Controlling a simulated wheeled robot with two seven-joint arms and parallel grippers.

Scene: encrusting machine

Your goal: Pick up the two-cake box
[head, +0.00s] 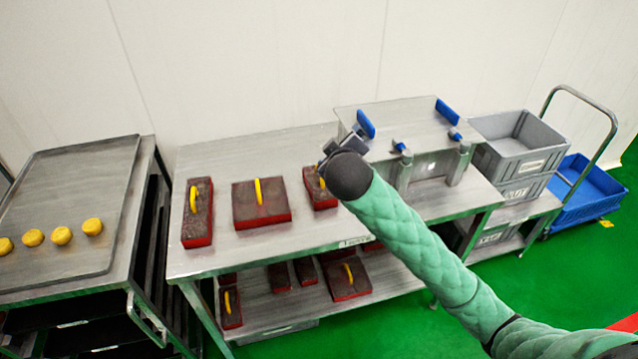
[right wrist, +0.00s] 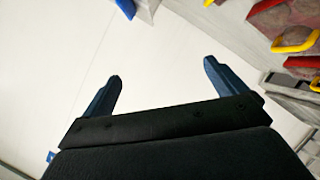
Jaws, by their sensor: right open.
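Three red boxes with brown tops and yellow handles sit on the metal table: a narrow one at the left (head: 199,222), a wider one in the middle (head: 272,211), and one at the right (head: 311,187) partly hidden by my right arm. I cannot tell which is the two-cake box. My right gripper (head: 329,158) is above the table's back, near the right box, mostly hidden behind my wrist. In the right wrist view its two fingers (right wrist: 162,80) are apart with nothing between them. Red boxes with yellow handles (right wrist: 292,38) show at that view's upper right. My left gripper is not in view.
More red boxes (head: 345,280) lie on the lower shelf. A raised metal stand (head: 410,118) with blue parts is at the table's right, near my right arm. Grey crates (head: 520,142) and a blue cart (head: 590,190) stand farther right. A tray (head: 80,185) with yellow cakes is left.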

